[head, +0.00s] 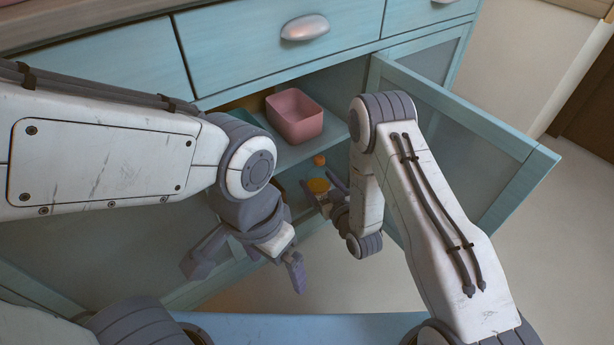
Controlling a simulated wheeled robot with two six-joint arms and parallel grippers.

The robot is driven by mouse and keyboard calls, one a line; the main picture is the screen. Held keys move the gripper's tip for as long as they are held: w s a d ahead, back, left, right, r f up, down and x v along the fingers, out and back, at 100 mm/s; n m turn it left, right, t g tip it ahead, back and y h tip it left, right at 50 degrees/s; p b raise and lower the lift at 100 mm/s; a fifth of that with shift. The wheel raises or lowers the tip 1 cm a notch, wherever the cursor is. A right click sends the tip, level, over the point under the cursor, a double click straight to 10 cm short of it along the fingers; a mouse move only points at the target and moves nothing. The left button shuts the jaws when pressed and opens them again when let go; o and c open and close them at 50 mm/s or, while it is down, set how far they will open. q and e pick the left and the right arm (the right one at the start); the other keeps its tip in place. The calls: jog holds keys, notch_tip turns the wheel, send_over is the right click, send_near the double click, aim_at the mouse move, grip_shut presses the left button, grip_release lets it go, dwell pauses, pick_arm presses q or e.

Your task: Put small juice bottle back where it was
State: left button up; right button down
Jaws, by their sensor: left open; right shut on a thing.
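My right gripper (324,195) is at the open cabinet's lower compartment, below the pink bin's shelf. It is shut on a small yellow-orange thing (318,185), which looks like the small juice bottle seen from above. Its lower part is hidden, so I cannot tell whether it touches the surface below. A small round orange thing (319,160) shows just behind it; I cannot tell what it is. My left gripper (247,274) is lower and to the left, in front of the cabinet, with its fingers wide apart and empty.
A pink bin (295,119) stands on the cabinet's upper shelf. The blue cabinet door (462,135) stands open at the right, close beside my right arm. Closed drawers (285,35) run above the opening. My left arm hides part of the cabinet's left side.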

jog(key=w+a+f+b, duration=0.1)
jog(key=w+b, duration=0.1)
jog(key=w+a+f+b, duration=0.1)
jog(key=w, duration=0.1)
jog(key=w+a+f+b, duration=0.1)
jog(key=w+b, duration=0.1)
jog(key=w, duration=0.1)
jog(key=shift+a+f+b, duration=0.1)
jog(key=shift+f+b, duration=0.2)
jog(key=shift+r, duration=0.1)
jog(key=shift+f, duration=0.2)
grip_release()
jog(key=shift+r, duration=0.1)
